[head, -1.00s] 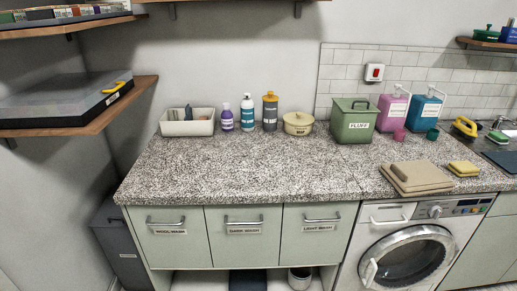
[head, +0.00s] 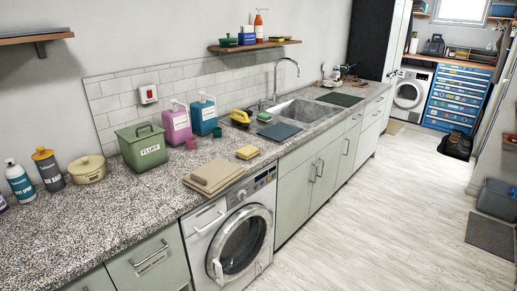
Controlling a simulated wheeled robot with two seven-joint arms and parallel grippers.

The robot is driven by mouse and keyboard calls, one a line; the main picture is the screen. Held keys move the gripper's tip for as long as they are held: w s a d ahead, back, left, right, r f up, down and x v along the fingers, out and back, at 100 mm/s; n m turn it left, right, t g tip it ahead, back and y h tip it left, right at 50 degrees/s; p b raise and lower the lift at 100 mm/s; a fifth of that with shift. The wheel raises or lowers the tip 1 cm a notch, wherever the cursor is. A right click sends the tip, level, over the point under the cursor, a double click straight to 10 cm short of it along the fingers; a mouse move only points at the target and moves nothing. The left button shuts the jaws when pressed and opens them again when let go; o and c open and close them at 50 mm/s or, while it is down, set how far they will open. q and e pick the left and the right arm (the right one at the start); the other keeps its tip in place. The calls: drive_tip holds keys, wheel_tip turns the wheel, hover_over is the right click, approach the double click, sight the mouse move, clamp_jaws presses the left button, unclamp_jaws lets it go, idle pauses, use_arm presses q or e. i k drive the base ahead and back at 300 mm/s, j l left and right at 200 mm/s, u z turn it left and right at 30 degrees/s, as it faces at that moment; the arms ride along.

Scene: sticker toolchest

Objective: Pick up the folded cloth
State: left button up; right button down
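The folded cloth (head: 214,177) is a tan, flat stack of layers. It lies on the speckled countertop (head: 160,215) near the front edge, above the washing machine (head: 238,240). Nothing touches it from above. A smaller yellow folded cloth or sponge (head: 248,152) lies to its right, apart from it. Neither of my grippers shows in the head view.
Behind the cloth stand a green FLUFF bin (head: 142,146), a pink bottle (head: 176,124) and a blue bottle (head: 203,115). A cream pot (head: 88,170) is at left. A sink (head: 300,111) lies further right. The floor (head: 380,220) in front is clear.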

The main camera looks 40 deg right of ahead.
sight(247, 153)
drive_tip(key=z, duration=1.1)
